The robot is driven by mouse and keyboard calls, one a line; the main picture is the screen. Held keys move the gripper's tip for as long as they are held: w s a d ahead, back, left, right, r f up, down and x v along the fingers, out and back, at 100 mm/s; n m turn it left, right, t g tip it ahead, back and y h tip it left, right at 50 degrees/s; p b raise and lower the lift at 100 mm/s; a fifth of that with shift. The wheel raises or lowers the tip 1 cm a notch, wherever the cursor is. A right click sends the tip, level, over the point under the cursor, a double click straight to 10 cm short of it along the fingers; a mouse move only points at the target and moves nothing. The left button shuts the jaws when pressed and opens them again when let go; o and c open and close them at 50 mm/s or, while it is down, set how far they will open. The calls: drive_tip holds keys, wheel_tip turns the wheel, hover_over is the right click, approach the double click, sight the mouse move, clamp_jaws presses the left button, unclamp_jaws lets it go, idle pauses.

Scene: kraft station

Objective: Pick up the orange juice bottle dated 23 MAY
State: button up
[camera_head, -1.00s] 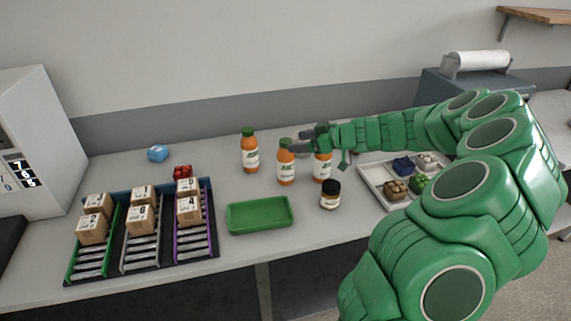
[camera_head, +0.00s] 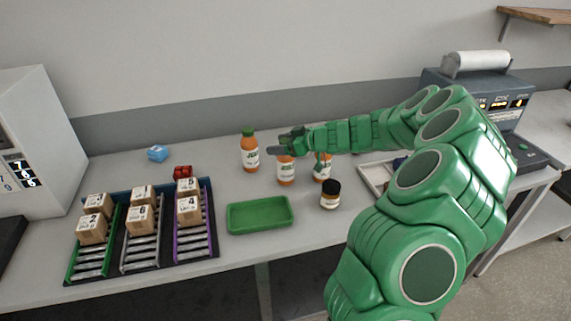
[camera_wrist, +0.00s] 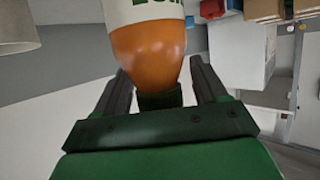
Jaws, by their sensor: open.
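Three orange juice bottles with green caps and white labels stand in a row on the table: a left bottle (camera_head: 250,156), a middle bottle (camera_head: 286,172) and a right bottle (camera_head: 322,170). The dates are too small to read. My gripper (camera_head: 284,147) is over the top of the middle bottle and hides its cap. In the wrist view, an orange bottle (camera_wrist: 150,48) has its dark green cap (camera_wrist: 160,99) between the open fingers of my gripper (camera_wrist: 160,66). I cannot tell if the fingers touch it. My arm partly covers the right bottle's top.
A small dark-capped jar (camera_head: 330,196) stands at front right of the bottles. An empty green tray (camera_head: 260,229) is in front. A rack (camera_head: 217,247) with several boxes is at left. A white divided tray (camera_head: 371,180) is partly behind my arm.

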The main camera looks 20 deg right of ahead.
clamp_jaws()
idle(0.3)
drive_tip(key=shift+r, duration=0.1)
